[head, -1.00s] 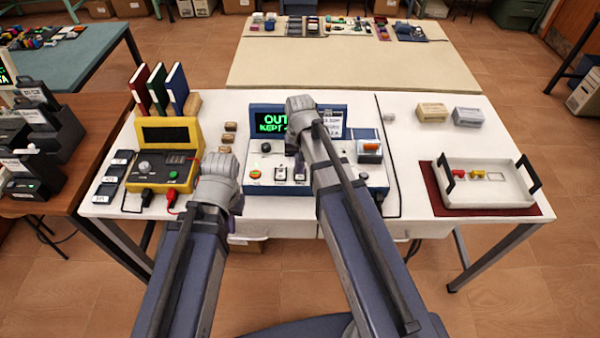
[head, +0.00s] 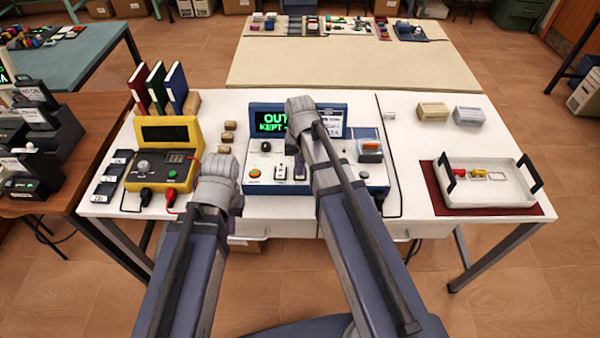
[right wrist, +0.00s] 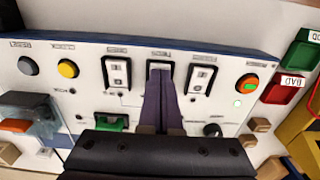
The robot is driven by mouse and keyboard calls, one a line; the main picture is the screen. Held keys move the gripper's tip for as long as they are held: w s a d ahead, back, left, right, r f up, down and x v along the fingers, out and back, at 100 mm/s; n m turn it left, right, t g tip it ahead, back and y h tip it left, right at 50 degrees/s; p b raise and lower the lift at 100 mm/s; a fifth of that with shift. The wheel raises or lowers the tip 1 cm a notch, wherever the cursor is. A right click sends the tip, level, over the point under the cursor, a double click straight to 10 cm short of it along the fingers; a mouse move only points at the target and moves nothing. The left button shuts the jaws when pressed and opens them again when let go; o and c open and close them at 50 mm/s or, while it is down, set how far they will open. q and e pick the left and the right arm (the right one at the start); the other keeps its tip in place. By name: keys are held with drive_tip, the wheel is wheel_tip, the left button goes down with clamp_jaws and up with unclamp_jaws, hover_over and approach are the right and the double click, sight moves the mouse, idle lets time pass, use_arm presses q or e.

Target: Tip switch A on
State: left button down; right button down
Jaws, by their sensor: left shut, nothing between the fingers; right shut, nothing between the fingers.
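The white control panel (head: 262,187) with a blue edge stands on the white table. The right wrist view shows three rocker switches in a row: one at left (right wrist: 117,73), a middle one (right wrist: 160,66) and one at right (right wrist: 203,75). Their labels are too blurred to tell which is A. My right gripper (right wrist: 160,80) is shut and empty, its fingertips at the lower edge of the middle rocker; I cannot tell whether they touch. In the head view its arm hides part of the panel.
A display with green text (head: 268,120) stands behind the panel. A yellow meter (head: 160,170) is at left. An orange button (right wrist: 247,84) and a green part (right wrist: 112,122) flank the switches. A white tray (head: 490,200) is at right.

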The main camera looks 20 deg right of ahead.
drive_tip(key=shift+f+b, duration=0.45)
drive_tip(key=shift+r, duration=0.1)
wheel_tip(320, 180, up, 7)
drive_tip(key=p, duration=0.7)
idle(0.3)
drive_tip(key=shift+s+a, duration=0.25)
drive_tip(key=s+a+n+h, duration=0.1)
drive_tip(key=s+a+n, duration=0.6)
drive_tip(key=s+a, duration=0.3)
drive_tip(key=s, duration=0.3)
drive_tip(key=shift+s, duration=0.4)
